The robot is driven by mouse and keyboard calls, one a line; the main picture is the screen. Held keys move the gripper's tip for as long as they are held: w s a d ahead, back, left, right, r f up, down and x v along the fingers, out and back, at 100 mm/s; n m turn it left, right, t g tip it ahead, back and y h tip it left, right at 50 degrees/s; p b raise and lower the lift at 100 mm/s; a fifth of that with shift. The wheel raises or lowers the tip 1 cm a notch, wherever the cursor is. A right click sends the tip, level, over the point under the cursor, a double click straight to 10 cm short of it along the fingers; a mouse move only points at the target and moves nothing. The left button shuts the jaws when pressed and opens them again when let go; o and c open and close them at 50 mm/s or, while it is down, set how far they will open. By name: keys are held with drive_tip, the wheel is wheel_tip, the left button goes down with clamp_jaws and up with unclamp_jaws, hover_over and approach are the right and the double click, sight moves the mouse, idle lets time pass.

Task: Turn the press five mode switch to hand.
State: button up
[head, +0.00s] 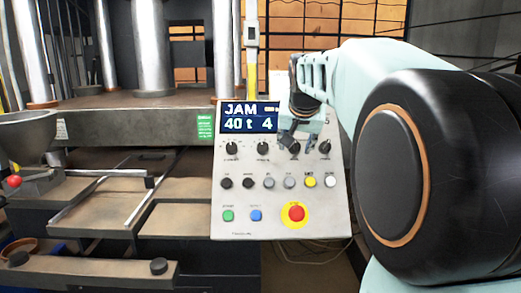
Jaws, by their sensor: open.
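The control panel (335,215) is a light grey plate facing me, with a dark display (245,117) that reads "JAM" and "40 t 4". Below the display is a row of black rotary knobs: one at the left (232,148), a second (263,148), a third (294,148) and one at the right (325,147). Their labels are too small to read, so I cannot tell which is the mode switch. My gripper (295,144) is open and reaches down in front of the third knob, partly covering it. I cannot tell whether its fingers touch the knob.
Lower on the panel are a row of small buttons, a green button (228,215), a blue button (256,215) and a red emergency stop on yellow (295,213). The press (130,118) with steel columns stands left. A metal funnel (25,135) is at the far left.

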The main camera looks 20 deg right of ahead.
drive_tip(key=shift+w+d+f, duration=0.1)
drive_tip(key=shift+w+f, duration=0.15)
drive_tip(key=shift+s, duration=0.1)
clamp_jaws()
drive_tip(key=shift+n, duration=0.3)
drive_tip(key=n, duration=0.3)
drive_tip(key=shift+n+b, duration=0.3)
drive_tip(key=shift+b, duration=0.05)
drive_tip(key=shift+n+h, duration=0.4)
drive_tip(key=shift+n, duration=1.8)
